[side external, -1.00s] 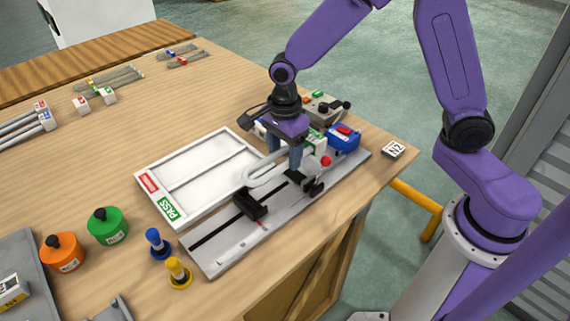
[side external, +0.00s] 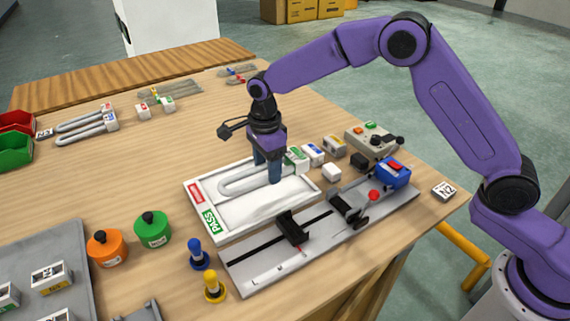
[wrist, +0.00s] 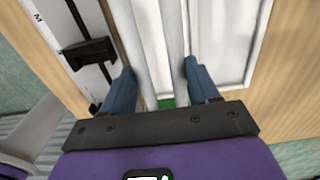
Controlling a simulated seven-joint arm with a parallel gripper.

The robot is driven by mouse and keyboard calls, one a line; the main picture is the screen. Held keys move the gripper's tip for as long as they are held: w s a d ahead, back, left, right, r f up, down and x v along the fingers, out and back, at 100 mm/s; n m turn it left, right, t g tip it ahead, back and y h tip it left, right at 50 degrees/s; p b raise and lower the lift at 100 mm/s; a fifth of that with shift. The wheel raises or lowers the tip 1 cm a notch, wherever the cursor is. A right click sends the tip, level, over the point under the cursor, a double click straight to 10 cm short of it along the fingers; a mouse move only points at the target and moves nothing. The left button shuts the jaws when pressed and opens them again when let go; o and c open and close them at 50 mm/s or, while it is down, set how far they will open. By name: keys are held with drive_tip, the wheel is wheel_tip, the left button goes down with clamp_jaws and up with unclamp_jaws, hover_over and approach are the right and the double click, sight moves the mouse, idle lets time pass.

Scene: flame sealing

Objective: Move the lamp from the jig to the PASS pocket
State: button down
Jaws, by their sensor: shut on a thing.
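The lamp, a white U-shaped tube (side external: 232,186) with a green-and-white base, is held over the white tray (side external: 232,238) in the side view. My gripper (side external: 268,178) points down and is shut on the lamp near its base. In the wrist view, the lamp's pale tubes (wrist: 150,45) run between my fingers (wrist: 161,80). The PASS pocket, marked by a green label (side external: 212,221), is the tray's nearer half; a red label (side external: 196,193) marks the farther half. The lamp's exact height and pocket alignment are unclear. The grey jig (side external: 262,268) is empty of the lamp.
The jig's black block (side external: 292,229) and blue unit (side external: 393,173) stand beside the tray. Small boxes (side external: 313,154) stand behind it. Green (side external: 153,231) and orange (side external: 107,250) pots and blue (side external: 199,256) and yellow (side external: 214,288) pegs stand at the front left.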

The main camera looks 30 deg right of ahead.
drive_tip(key=shift+w+a+f, duration=0.1)
drive_tip(key=shift+f, duration=3.35)
drive_tip(key=shift+r, duration=0.15)
drive_tip(key=shift+r, duration=1.05)
drive_tip(key=shift+w+d, duration=0.2)
drive_tip(key=shift+d, duration=0.55)
drive_tip(key=shift+w+d, duration=0.15)
drive_tip(key=shift+d, duration=0.55)
drive_tip(key=shift+f, duration=0.15)
drive_tip(key=shift+f, duration=1.05)
